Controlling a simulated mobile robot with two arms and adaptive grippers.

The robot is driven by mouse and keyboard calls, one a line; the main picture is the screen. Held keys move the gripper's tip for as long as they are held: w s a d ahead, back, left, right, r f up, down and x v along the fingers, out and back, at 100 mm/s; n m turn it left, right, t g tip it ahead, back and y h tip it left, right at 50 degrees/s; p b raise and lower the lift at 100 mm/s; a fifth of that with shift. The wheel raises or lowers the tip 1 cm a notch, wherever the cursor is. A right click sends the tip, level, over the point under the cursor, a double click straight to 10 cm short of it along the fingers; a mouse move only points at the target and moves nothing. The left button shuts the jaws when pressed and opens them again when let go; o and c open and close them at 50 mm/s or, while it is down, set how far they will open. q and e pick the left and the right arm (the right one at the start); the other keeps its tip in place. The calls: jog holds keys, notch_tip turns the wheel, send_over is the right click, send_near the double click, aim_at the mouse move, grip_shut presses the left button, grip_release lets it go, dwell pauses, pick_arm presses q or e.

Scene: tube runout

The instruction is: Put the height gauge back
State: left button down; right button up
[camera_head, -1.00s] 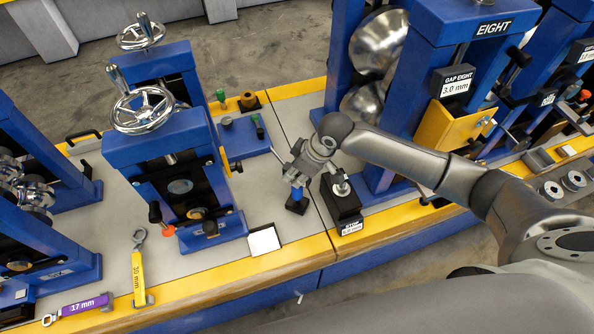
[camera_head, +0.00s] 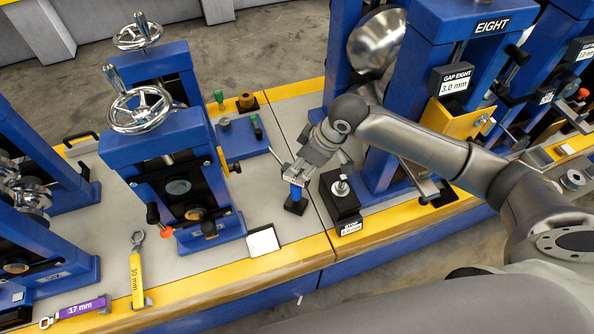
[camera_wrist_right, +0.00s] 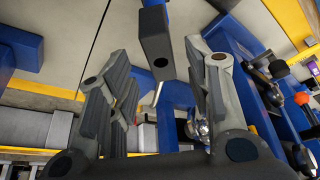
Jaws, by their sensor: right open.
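A small upright piece with a blue post and black foot (camera_head: 295,205), which may be the height gauge, stands on the grey bench top near the joint between two bench sections. My right gripper (camera_head: 291,172) is just above it and hides its upper part. In the right wrist view, a black block (camera_wrist_right: 155,45) with a blue part behind it shows between and beyond my open right fingers (camera_wrist_right: 155,95). Clear gaps show between it and both fingers. My left gripper is not in view.
A black stop block (camera_head: 341,203) with a silver knob stands just right of the gripper. A blue roll stand (camera_head: 170,145) with handwheels is on the left, and the stand labelled EIGHT (camera_head: 445,40) on the right. A white square (camera_head: 263,241) lies near the yellow front edge.

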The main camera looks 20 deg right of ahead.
jog(key=v, duration=0.6)
jog(key=shift+r, duration=0.25)
jog(key=shift+s, duration=0.1)
jog(key=s+a+f+m+t, duration=0.1)
jog(key=s+a+f+m, duration=0.1)
jog(key=s+a+f, duration=0.6)
jog(key=s+d+f+m+h, duration=0.3)
jog(key=s+d+m, duration=0.2)
jog(key=s+d, duration=0.65)
jog(key=s+a+f+g+b, duration=0.1)
jog(key=s+f+g, duration=0.15)
jog(key=f, duration=2.25)
jog(key=s+d+f, duration=0.2)
jog(key=s+f, duration=1.5)
jog(key=shift+s+d+f+g, duration=0.2)
jog(key=shift+d+f+g, duration=0.15)
jog(key=shift+f, duration=0.05)
